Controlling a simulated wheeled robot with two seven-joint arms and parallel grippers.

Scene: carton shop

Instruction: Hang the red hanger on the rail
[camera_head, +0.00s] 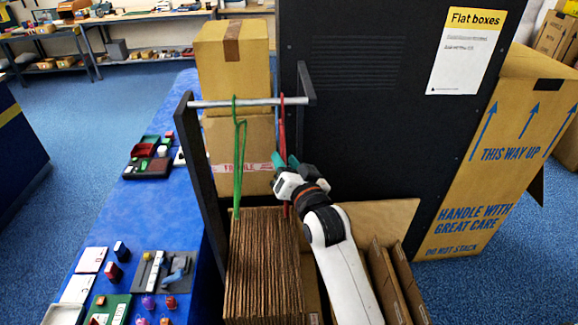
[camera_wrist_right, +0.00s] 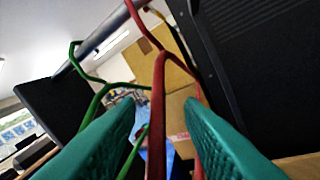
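The red hanger (camera_head: 282,125) is at the right part of the silver rail (camera_head: 222,103), its top reaching just above the bar. In the right wrist view its red hook (camera_wrist_right: 141,24) meets the rail (camera_wrist_right: 100,36) and appears to hang over it. A green hanger (camera_head: 239,155) hangs on the rail to its left. My right gripper (camera_head: 283,164) is beside the red hanger, below the rail. In the wrist view its green fingers (camera_wrist_right: 160,108) stand apart on either side of the red hanger, with visible gaps. My left gripper is out of view.
Dark posts (camera_head: 204,185) carry the rail. A stack of brown cardboard (camera_head: 264,265) stands below the hangers. Cartons (camera_head: 235,60) are behind the rail, and a tall black panel (camera_head: 390,110) is to the right. A blue table (camera_head: 165,215) with small items is at left.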

